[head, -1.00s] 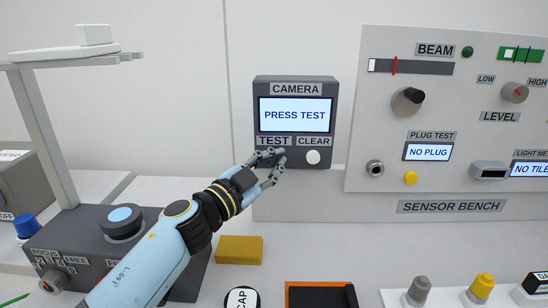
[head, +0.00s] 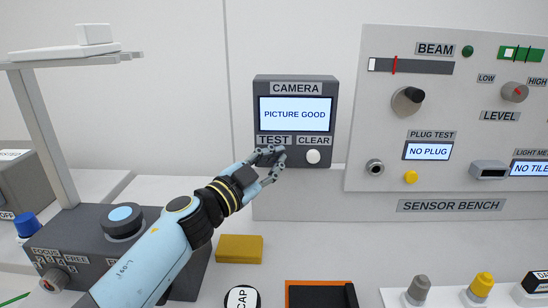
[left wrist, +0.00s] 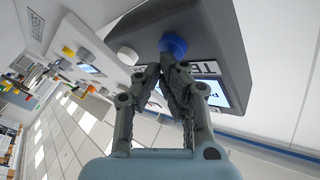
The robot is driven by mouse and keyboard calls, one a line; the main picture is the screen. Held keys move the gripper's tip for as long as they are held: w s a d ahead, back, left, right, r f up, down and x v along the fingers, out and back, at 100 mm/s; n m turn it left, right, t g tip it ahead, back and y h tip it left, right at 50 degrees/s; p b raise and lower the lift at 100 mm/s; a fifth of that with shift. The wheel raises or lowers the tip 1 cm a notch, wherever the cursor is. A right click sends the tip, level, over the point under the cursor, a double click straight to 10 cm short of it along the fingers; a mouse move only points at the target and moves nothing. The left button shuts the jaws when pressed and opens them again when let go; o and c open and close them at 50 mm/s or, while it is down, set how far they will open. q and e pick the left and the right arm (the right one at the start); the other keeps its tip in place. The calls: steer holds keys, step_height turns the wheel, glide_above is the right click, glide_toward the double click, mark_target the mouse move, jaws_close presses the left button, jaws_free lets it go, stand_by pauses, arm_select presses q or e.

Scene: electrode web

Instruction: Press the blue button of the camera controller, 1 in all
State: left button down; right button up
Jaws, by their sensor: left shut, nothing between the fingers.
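The camera controller (head: 294,88) is a dark grey box whose screen reads PICTURE GOOD. Below the screen are the labels TEST and CLEAR, with a white button (head: 313,157) under CLEAR. My left gripper (head: 279,157) is shut and empty at the spot under TEST and hides the blue button in the head view. In the left wrist view the blue button (left wrist: 173,44) shows at the tips of my shut fingers (left wrist: 168,66). The fingertips are at or very close to the button; I cannot tell whether they touch. My right gripper is not in view.
The sensor bench (head: 450,206) with knobs and screens stands to the right. A yellow block (head: 239,249), a round CAP piece (head: 242,298) and an orange-edged black tray (head: 290,284) lie below. A dark grey stand base (head: 75,235) is at the left, close to my left arm.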

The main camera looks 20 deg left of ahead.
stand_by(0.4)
arm_select(q)
steer(key=shift+s+d+p, duration=0.2)
steer(key=shift+s+p, duration=0.2)
steer(key=shift+s, duration=0.35)
steer(key=s+p, duration=0.1)
steer(key=s, duration=0.1)
steer(key=s+d, duration=0.1)
steer(key=s, duration=0.1)
steer(key=shift+s+d+p, duration=0.2)
steer(key=shift+s+p, duration=0.2)
stand_by(0.5)
